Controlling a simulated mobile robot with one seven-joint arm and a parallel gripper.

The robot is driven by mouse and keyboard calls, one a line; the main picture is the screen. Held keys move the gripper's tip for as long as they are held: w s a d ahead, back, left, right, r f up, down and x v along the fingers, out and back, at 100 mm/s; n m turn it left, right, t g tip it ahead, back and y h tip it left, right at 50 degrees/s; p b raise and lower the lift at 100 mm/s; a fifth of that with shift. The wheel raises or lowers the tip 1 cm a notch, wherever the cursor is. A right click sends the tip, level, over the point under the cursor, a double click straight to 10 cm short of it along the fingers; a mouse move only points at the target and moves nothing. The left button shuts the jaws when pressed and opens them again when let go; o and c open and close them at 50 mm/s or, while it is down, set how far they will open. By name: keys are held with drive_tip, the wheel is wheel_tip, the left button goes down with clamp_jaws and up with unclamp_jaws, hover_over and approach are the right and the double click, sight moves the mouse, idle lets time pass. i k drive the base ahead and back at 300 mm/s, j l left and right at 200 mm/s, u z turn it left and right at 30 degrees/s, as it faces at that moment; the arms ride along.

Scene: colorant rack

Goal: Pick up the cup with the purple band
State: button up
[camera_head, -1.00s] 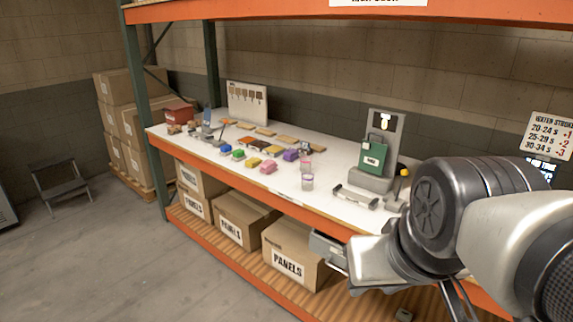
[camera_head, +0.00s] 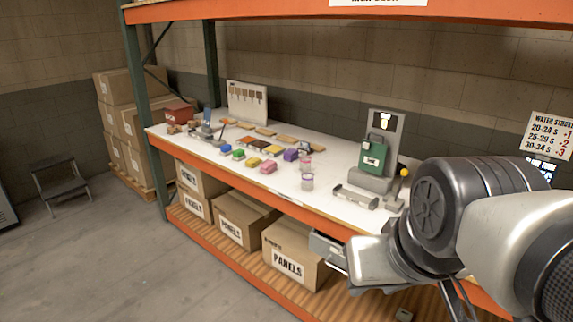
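A small clear cup (camera_head: 307,182) with a faint purplish band stands upright near the front edge of the white shelf top, right of the coloured blocks. A second small cup (camera_head: 305,163) with a pinkish band stands just behind it. The bands are too small to read surely. My arm comes in from the right and bends down in front of the shelf. A grey part at its lower end, probably my gripper (camera_head: 328,247), is below and right of the cups, apart from them. Its fingers cannot be made out.
Coloured blocks (camera_head: 268,167) lie left of the cups. A grey stand (camera_head: 381,140) with a green item (camera_head: 374,155) and a low grey holder (camera_head: 355,196) are to the right. An orange beam (camera_head: 255,183) edges the white top (camera_head: 325,205). Boxes (camera_head: 292,256) sit below.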

sight(307, 181)
drive_tip(key=i+j+z, duration=0.15)
drive_tip(key=i+j, duration=0.2)
drive_tip(key=i+j+z, duration=0.15)
drive_tip(key=i+j, duration=0.2)
drive_tip(key=i+j+z, duration=0.1)
drive_tip(key=i+j, duration=0.35)
drive_tip(key=i+j+z, duration=0.15)
drive_tip(key=i+j, duration=0.2)
drive_tip(key=i+j+z, duration=0.15)
drive_tip(key=i+j, duration=0.15)
drive_tip(key=j, duration=0.25)
drive_tip(key=i+j+z, duration=0.15)
drive_tip(key=i+j, duration=0.15)
drive_tip(key=j, duration=0.25)
